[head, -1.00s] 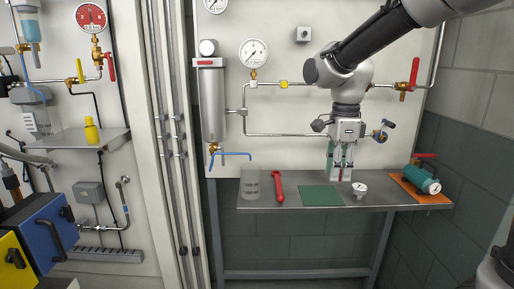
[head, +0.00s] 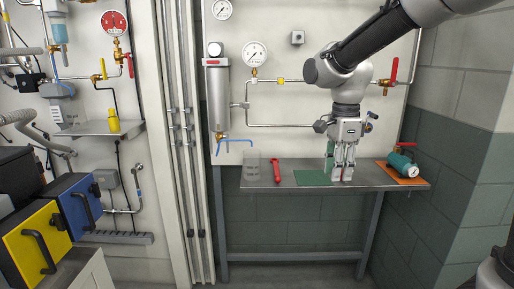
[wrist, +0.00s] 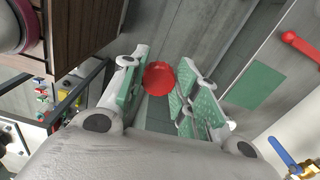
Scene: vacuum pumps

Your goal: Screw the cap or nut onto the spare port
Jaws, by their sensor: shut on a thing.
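My gripper (head: 341,172) points down over the right part of the steel shelf. In the head view the cap is mostly hidden by the fingers. I cannot tell which fitting is the spare port.
A green pump (head: 402,163) sits on an orange mat (head: 410,180) at the right end. Gauges and pipes cover the panel above.

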